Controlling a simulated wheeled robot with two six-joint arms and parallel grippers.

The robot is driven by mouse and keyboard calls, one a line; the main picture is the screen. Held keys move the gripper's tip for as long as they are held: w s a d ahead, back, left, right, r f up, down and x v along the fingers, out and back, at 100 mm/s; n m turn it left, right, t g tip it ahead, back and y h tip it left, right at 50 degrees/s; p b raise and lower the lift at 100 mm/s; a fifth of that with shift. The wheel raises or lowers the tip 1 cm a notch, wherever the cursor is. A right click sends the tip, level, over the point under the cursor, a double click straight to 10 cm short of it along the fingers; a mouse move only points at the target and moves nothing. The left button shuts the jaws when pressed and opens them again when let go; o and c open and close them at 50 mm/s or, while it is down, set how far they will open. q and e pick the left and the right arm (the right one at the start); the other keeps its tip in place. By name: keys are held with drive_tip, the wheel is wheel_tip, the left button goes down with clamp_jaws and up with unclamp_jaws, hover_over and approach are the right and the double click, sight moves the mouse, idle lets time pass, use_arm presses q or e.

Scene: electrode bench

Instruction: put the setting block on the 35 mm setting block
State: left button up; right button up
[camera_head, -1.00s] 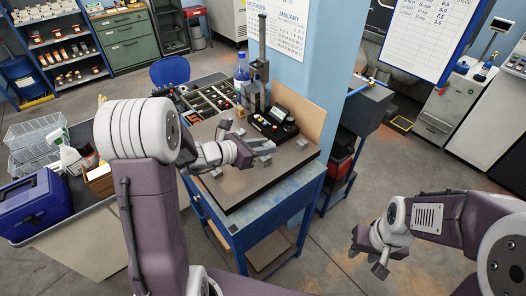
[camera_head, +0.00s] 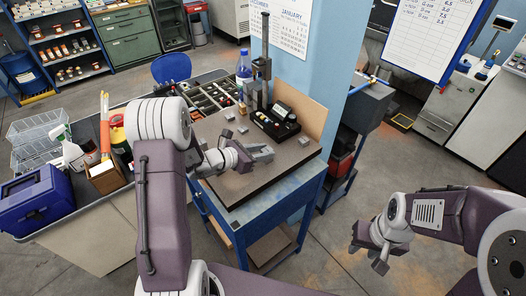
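Small grey metal blocks lie on the brown bench top: one at the back left (camera_head: 229,115), one a little in front of it (camera_head: 242,130), and one near the right edge (camera_head: 304,141). They are too small to tell which is the setting block and which is the 35 mm one. My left gripper (camera_head: 262,153) is low over the middle of the bench top, its fingers pointing right. I cannot tell whether a block is between its fingers. My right gripper (camera_head: 368,259) is open and empty over the floor, right of the bench.
A dark stand with a tall column (camera_head: 265,40) and a black tray of items (camera_head: 276,124) stand at the back of the bench. A compartment tray (camera_head: 212,97) and a bottle (camera_head: 243,66) are behind. The front right bench top is clear.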

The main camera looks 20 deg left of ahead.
use_arm(q)
drive_tip(key=shift+o, duration=0.9)
drive_tip(key=shift+w, duration=0.1)
